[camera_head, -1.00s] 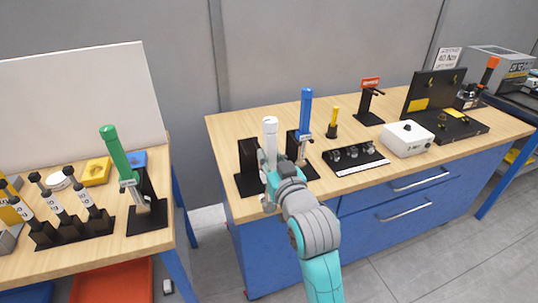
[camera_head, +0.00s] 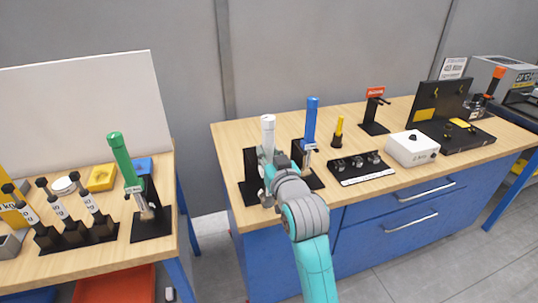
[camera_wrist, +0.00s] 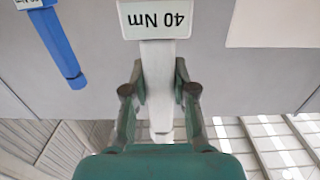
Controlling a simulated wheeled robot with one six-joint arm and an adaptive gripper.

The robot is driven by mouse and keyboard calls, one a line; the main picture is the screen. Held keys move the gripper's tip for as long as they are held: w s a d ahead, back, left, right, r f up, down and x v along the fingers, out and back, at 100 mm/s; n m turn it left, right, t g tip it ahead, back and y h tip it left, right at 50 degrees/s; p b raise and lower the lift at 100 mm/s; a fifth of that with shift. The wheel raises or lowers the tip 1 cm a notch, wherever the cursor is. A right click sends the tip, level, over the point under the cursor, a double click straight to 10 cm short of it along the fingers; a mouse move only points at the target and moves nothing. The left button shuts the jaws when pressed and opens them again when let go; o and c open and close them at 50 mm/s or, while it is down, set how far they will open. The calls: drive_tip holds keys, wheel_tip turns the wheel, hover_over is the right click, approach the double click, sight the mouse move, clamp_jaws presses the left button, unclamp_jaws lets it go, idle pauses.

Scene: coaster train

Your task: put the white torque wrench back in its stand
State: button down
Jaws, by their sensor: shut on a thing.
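The white torque wrench (camera_head: 267,131) is upright at the near left of the right-hand bench. My gripper (camera_head: 267,160) is shut on it, below its white top. In the wrist view the two fingers (camera_wrist: 159,92) close on the white shaft, beside an upside-down "40 Nm" label (camera_wrist: 160,19). A black stand (camera_head: 249,163) is directly behind and left of the wrench, and its base shows under it. My gripper and arm hide the lower wrench, so I cannot tell whether it touches the stand.
A blue wrench (camera_head: 311,120) stands in a black stand close to the right. A yellow-handled tool (camera_head: 338,130), a black socket tray (camera_head: 358,168) and a white box (camera_head: 411,148) are farther right. A green wrench (camera_head: 122,158) stands on the left bench (camera_head: 110,262), across a gap.

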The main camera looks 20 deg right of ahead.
drive_tip(key=w, duration=1)
idle(4.3)
drive_tip(key=shift+f, duration=0.7)
idle(1.4)
drive_tip(key=c, duration=0.9)
unclamp_jaws()
drive_tip(key=shift+f, duration=0.1)
